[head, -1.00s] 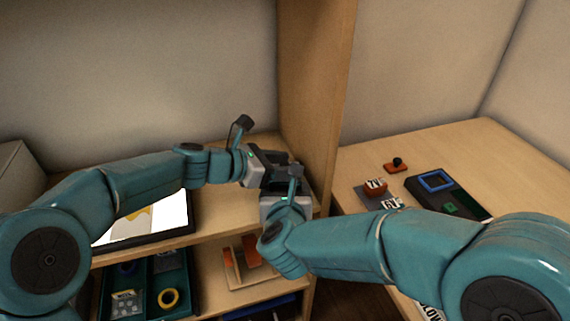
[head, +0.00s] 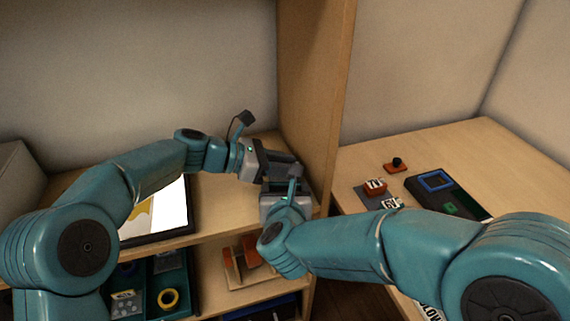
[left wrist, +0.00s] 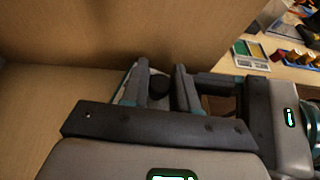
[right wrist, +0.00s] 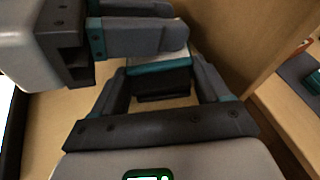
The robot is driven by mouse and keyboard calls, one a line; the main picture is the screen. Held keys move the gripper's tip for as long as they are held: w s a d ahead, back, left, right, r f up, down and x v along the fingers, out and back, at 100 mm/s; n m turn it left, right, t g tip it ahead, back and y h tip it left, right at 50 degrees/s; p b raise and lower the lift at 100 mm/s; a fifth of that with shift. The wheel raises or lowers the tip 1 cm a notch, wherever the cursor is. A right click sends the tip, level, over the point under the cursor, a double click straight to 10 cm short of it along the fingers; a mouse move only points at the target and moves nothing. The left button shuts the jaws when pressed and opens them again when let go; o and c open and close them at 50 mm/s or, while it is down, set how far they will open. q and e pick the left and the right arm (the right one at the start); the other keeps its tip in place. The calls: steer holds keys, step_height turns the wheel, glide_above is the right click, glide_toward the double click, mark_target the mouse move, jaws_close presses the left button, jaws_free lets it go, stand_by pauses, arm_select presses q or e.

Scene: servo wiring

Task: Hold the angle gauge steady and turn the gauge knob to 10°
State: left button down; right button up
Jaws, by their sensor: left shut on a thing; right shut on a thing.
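The angle gauge (right wrist: 158,69), a block with a pale top, teal edge and dark lower part, sits between the fingers of my right gripper (right wrist: 160,88) in the right wrist view. My right gripper is shut on it. In the left wrist view, the dark round gauge knob (left wrist: 160,84) lies between the fingers of my left gripper (left wrist: 164,90), which is shut on it. In the head view, the left gripper (head: 292,163) and right gripper (head: 284,183) meet near the shelf's upright panel. The gauge is mostly hidden there. No scale or angle reading is legible.
The upright wooden panel (head: 310,95) stands close behind both grippers. A screen-like panel (head: 163,212) lies on the shelf to the left. A lower shelf holds a tray with a yellow ring (head: 168,298). The right table (head: 450,150) carries a dark case and small orange pieces.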

stand_by(0.3)
arm_select(q)
steer(key=c, duration=0.9)
jaws_free()
